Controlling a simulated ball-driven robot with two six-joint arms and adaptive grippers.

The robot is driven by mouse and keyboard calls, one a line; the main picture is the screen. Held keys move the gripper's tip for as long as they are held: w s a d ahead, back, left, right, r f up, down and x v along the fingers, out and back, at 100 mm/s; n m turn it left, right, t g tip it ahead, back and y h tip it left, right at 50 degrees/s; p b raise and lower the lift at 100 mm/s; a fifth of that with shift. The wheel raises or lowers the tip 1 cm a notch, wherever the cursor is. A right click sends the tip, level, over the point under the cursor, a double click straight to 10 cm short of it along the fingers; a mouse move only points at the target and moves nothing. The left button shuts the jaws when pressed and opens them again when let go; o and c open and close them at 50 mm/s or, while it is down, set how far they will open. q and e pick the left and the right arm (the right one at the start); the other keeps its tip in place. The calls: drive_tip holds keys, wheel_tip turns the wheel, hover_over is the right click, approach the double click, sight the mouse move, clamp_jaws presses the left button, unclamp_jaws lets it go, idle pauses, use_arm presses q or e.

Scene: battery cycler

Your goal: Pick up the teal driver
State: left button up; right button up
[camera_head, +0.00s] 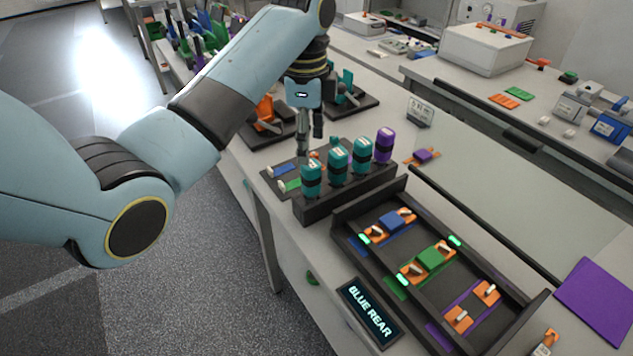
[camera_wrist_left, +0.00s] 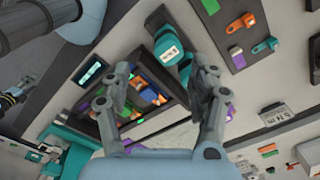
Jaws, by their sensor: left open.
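Three teal drivers (camera_head: 338,159) with black bands and white top labels stand upright in a dark rack (camera_head: 345,194), beside a purple one (camera_head: 384,145). I cannot tell which teal one is meant. My left gripper (camera_head: 309,146) points down just behind the rack's left part, open and empty. In the left wrist view the open fingers (camera_wrist_left: 163,68) reach toward a teal driver top with a white label (camera_wrist_left: 168,48). Part of another teal shape shows beside it. No contact is clear.
A dark tray (camera_head: 343,220) with blue, green and orange parts lies in front of the rack. A sign reading BLUE REAR (camera_head: 369,313) stands at its left. A dark board with orange parts (camera_head: 262,137) is behind. A purple mat (camera_head: 600,300) lies at the right.

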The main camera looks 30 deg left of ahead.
sight(311, 164)
use_arm(q)
drive_tip(key=shift+w+r+m, duration=0.3)
drive_tip(key=shift+w+r, duration=0.05)
drive_tip(key=shift+w, duration=0.1)
drive_tip(key=shift+f, duration=0.3)
wheel_tip(311, 164, down, 5)
drive_tip(key=shift+r+p, duration=0.2)
drive_tip(key=shift+p, duration=0.15)
drive_tip(key=f, duration=0.1)
drive_tip(key=f+p, duration=0.1)
drive_tip(key=f, duration=0.3)
drive_tip(key=shift+w+a+f, duration=0.15)
drive_tip(key=shift+w+a, duration=0.05)
drive_tip(key=shift+w, duration=0.05)
drive_tip(key=c, duration=1.1)
clamp_jaws()
